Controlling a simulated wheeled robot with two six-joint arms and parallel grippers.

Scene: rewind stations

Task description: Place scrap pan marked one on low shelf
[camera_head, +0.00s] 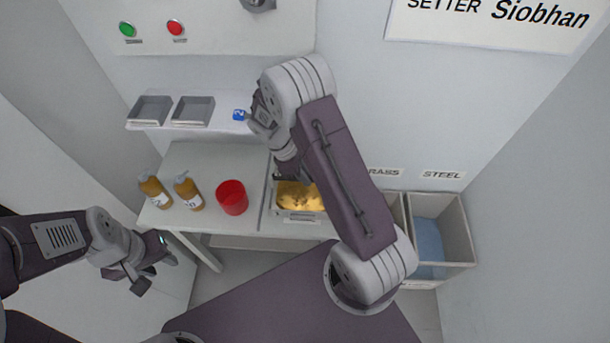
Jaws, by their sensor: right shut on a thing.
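A metal scrap pan (298,216) with gold-coloured shavings in it sits at the right part of the bench. A small label is on its front, too small to read. My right gripper (289,172) reaches down at the pan's back left side and is shut on it; the fingertips are partly hidden by my arm, which also covers the pan's right side. My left gripper (154,266) is open and empty, low at the left, in front of the bench and away from the pan. A low board (250,243) shows under the bench.
A wall shelf (180,126) holds two grey trays (151,109) and a small blue piece marked 2 (240,114). Two amber bottles (187,191) and a red cup (232,197) stand on the bench (195,158). Bins (455,225) under BRASS and STEEL signs stand at right.

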